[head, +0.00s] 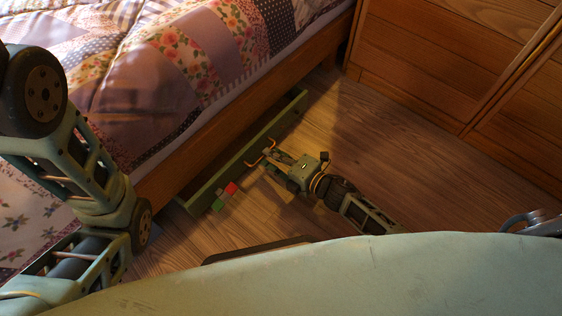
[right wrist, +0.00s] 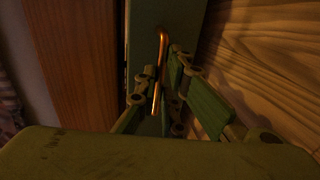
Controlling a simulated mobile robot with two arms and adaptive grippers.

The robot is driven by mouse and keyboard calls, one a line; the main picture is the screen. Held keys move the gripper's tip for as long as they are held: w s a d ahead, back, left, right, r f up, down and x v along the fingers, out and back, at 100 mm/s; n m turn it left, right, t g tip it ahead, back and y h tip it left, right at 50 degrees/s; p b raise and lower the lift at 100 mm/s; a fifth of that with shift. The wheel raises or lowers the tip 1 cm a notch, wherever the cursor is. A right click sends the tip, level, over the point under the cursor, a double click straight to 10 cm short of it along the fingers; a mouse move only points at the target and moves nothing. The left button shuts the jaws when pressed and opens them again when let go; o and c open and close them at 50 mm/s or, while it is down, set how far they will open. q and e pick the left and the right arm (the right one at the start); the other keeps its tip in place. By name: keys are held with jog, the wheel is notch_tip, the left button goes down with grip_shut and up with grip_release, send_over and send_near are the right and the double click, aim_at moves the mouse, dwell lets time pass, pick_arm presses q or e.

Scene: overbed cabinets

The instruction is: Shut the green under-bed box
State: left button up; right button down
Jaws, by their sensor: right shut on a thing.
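The green under-bed box (head: 236,157) sits low along the side of the bed. Its front panel stands out a little from the bed frame, with a dark gap behind it, so it is partly open. A brass handle (head: 262,151) is on the front panel. My right gripper (head: 271,159) is at this handle. In the right wrist view, the fingers (right wrist: 161,88) are shut around the brass handle (right wrist: 163,45), with the green panel (right wrist: 143,35) behind. My left arm shows at the left of the head view, but its gripper is out of frame.
A red block (head: 231,188) and a green block (head: 218,206) lie on the wooden floor close to the box front. The bed (head: 190,60) with a patchwork cover is above the box. A wooden cabinet (head: 420,60) stands at the upper right.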

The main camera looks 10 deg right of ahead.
aim_at(258, 146)
jog(key=shift+r+b+x, duration=0.15)
jog(key=shift+r+x, duration=0.1)
jog(key=shift+x, duration=0.9)
jog(key=shift+r+b+x, duration=0.15)
jog(key=shift+r+x, duration=0.1)
jog(key=shift+x, duration=0.95)
jog(key=c, duration=1.9)
grip_release()
jog(key=shift+o, duration=0.2)
jog(key=shift+s, duration=0.1)
jog(key=v, duration=1.1)
jog(key=shift+s+d, duration=0.25)
jog(key=shift+s, duration=0.1)
